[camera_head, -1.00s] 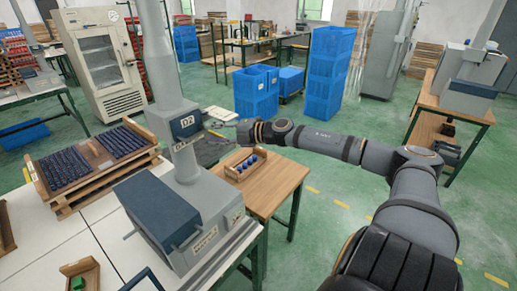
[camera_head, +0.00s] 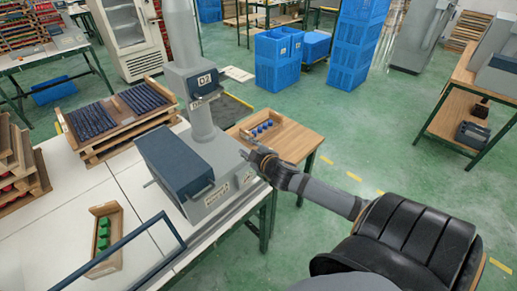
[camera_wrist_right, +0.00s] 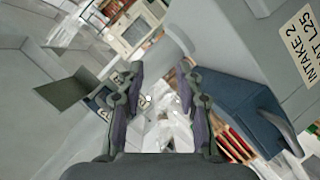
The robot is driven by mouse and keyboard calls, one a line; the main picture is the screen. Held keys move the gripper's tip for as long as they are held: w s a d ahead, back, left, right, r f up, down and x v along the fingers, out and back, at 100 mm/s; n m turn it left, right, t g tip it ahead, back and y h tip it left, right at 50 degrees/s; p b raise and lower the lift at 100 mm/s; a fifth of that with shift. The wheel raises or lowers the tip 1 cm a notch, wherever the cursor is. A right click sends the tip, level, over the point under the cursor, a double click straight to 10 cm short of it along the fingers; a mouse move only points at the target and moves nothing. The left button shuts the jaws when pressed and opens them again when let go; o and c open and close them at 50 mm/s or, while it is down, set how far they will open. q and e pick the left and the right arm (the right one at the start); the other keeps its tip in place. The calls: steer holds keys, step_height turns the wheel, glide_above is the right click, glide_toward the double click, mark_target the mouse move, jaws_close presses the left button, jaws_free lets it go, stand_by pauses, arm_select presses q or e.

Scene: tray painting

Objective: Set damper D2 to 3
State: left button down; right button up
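The D2 label (camera_head: 204,80) sits on a dark blue block on the grey column of a machine. A second small plate below it is too small to read, and I cannot make out the damper's setting. The column rises from a grey box (camera_head: 222,160) with a dark blue front. My right gripper (camera_head: 250,157) is beside the box's right side, below and right of the D2 label. In the right wrist view its two fingers (camera_wrist_right: 160,88) are apart with nothing held between them. A label with "INTAKE 2" (camera_wrist_right: 308,45) shows close on the right there. My left gripper is out of view.
A wooden tray with blue pieces (camera_head: 271,139) stands on the wooden table behind my right gripper. A rack of dark blue pieces (camera_head: 123,114) and a wooden tray with green blocks (camera_head: 105,262) are on the white table. Blue crates (camera_head: 272,60) stand behind.

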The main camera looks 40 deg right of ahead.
steer(key=s+a+f+m+g, duration=0.2)
steer(key=s+f, duration=0.2)
steer(key=f, duration=0.1)
steer(key=s+a+f+m+g+h, duration=0.1)
steer(key=s+f+m+g, duration=0.1)
steer(key=s+f, duration=0.3)
steer(key=shift+s+a+f+m+g, duration=0.35)
steer(key=shift+f+g, duration=0.15)
steer(key=shift+g, duration=0.3)
